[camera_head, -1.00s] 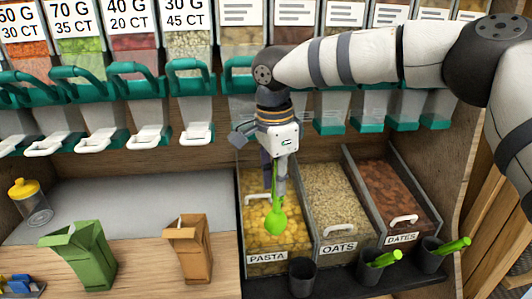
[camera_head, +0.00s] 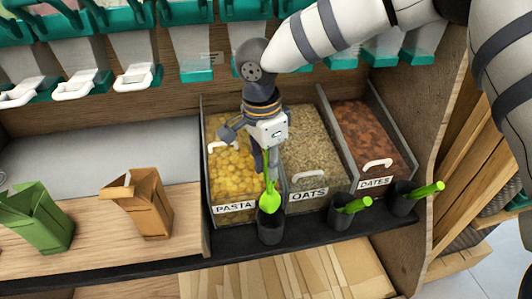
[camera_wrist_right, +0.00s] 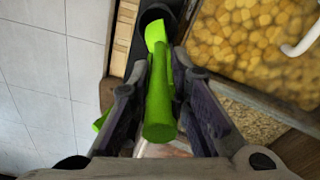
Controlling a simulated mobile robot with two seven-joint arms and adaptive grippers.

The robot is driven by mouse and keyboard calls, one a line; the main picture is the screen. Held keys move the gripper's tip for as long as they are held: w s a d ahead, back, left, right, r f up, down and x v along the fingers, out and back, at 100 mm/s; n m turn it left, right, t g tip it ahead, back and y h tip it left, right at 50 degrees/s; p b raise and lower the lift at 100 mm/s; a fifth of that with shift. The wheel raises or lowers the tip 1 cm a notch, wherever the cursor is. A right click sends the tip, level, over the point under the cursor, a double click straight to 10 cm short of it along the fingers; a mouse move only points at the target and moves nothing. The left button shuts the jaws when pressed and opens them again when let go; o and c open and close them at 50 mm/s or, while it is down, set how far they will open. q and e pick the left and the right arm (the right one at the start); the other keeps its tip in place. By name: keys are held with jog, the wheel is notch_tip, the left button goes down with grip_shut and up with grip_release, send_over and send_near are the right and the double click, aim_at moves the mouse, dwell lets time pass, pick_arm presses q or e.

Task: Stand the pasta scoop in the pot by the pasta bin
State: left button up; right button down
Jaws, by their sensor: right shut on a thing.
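The green pasta scoop (camera_head: 270,199) is held by my right gripper (camera_head: 264,160), which is shut on its handle. The scoop points head-down, and in the head view its head overlaps the mouth of the black pot (camera_head: 271,229) in front of the pasta bin. The right wrist view shows the scoop (camera_wrist_right: 160,100) between the fingers (camera_wrist_right: 166,95), its head end at the dark pot opening (camera_wrist_right: 153,15). I cannot tell whether the head is inside the rim. The pasta bin (camera_head: 233,209) is behind the pot. My left gripper is not in view.
Oats (camera_head: 308,193) and dates (camera_head: 376,183) bins stand to the right. Two more black pots (camera_head: 339,219) (camera_head: 401,204) hold green scoops on the front ledge. A brown bag (camera_head: 148,205) and a green bag (camera_head: 36,220) stand left. Dispensers hang above.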

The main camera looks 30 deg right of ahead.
aim_at(268, 193)
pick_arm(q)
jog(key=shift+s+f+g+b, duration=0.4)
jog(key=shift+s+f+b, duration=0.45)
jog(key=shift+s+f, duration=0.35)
pick_arm(e)
jog(key=shift+f, duration=5)
jog(key=c, duration=0.6)
grip_release()
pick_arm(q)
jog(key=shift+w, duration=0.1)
pick_arm(e)
jog(key=shift+r+p, duration=1.25)
jog(key=shift+r, duration=2.3)
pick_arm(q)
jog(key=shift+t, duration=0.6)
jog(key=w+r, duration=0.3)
